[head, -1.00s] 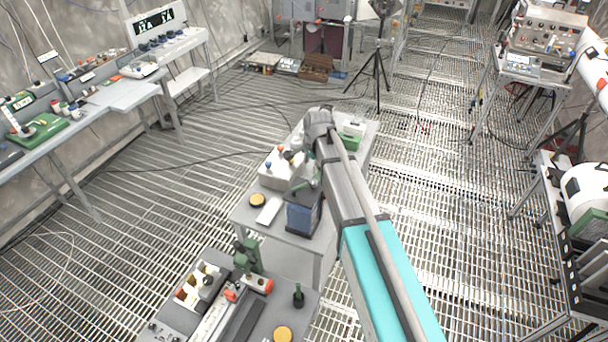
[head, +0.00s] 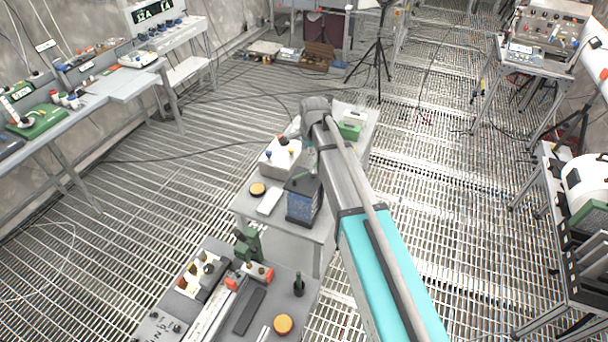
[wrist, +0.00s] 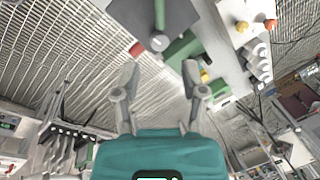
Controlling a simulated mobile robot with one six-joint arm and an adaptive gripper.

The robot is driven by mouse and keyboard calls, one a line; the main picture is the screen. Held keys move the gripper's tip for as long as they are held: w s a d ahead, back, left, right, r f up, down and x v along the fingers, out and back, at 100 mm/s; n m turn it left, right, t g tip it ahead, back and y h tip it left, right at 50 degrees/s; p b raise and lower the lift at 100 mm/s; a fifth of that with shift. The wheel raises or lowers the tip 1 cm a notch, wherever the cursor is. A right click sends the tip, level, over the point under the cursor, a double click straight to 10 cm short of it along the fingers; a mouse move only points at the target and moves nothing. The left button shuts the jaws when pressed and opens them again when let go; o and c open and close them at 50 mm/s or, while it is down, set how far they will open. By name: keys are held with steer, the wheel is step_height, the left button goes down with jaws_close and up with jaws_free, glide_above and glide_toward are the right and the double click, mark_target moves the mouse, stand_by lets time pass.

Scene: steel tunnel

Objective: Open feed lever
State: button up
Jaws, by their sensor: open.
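My gripper (wrist: 160,82) is open and empty in the wrist view, its two grey fingers spread apart. A green part (wrist: 183,48) with a grey round end lies just beyond the fingertips; I cannot tell whether they touch. In the head view my arm hides most of the gripper. A white box with coloured knobs (head: 280,157) stands on the middle bench, left of my arm's end. I cannot tell for sure which part is the feed lever.
A dark blue box (head: 303,201) stands on the middle bench with a yellow-orange disc (head: 257,189) and a white block (head: 269,203). A green-and-white device (head: 351,128) is behind. A nearer bench holds a green machine (head: 248,245). Grating floor is open left.

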mark_target(303, 174)
steer(key=shift+w+a+f+b, duration=0.2)
steer(key=shift+w+f+b, duration=0.15)
steer(key=shift+f+b, duration=1.65)
steer(key=shift+w+a+f+b, duration=0.25)
steer(key=shift+w+f+b, duration=0.05)
steer(key=shift+f+b, duration=1.7)
steer(key=shift+w+a+f+b, duration=0.2)
steer(key=shift+w+f+b, duration=0.15)
steer(key=shift+f+b, duration=1.65)
steer(key=shift+f, duration=0.1)
jaws_close()
